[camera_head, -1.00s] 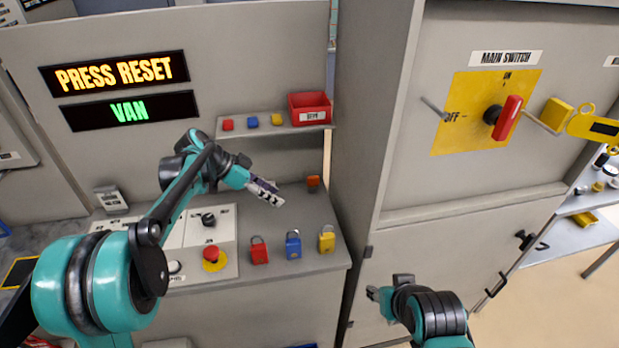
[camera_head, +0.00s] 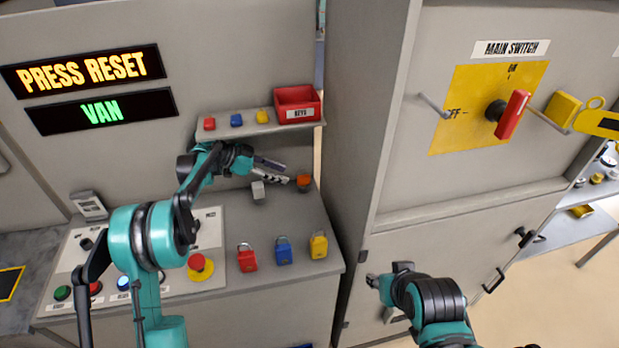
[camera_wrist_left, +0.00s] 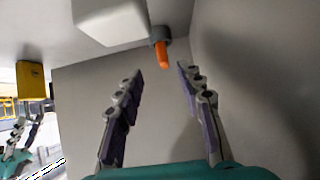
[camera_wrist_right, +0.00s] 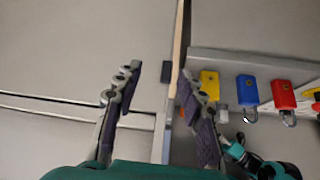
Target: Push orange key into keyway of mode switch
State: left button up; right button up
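The orange key (camera_head: 304,181) is at the back right of the bench. In the left wrist view the orange key (camera_wrist_left: 162,55) points out of a dark round collar (camera_wrist_left: 159,34), between and beyond the fingertips. My left gripper (camera_head: 286,173) is open and empty, just left of the key in the head view. It also shows in the left wrist view (camera_wrist_left: 160,76). My right gripper (camera_head: 373,282) is open and empty before the cabinet; its fingers (camera_wrist_right: 157,75) are apart in the right wrist view. I cannot make out the mode switch or its keyway; my left arm hides part of the control panel.
A pale block (camera_head: 258,191) stands close to the left gripper, beside the key. A shelf with a red keys bin (camera_head: 298,105) is above. Red (camera_head: 247,259), blue (camera_head: 283,251) and yellow (camera_head: 318,245) padlocks stand at the front. The grey cabinet (camera_head: 370,130) bounds the right.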

aim_at(300, 176)
pick_arm(q)
jog(key=b+x, duration=0.1)
jog(key=x, duration=0.1)
jog(key=shift+d, duration=0.3)
jog(key=x, duration=0.1)
jog(key=b+x, duration=0.1)
jog(key=x, duration=0.1)
jog(key=b+x, duration=0.1)
jog(key=x, duration=0.1)
jog(key=shift+w+d+r, duration=0.3)
jog(key=shift+w, duration=0.1)
jog(key=shift+a+r, duration=0.1)
jog(key=shift+c, duration=0.9)
grip_shut()
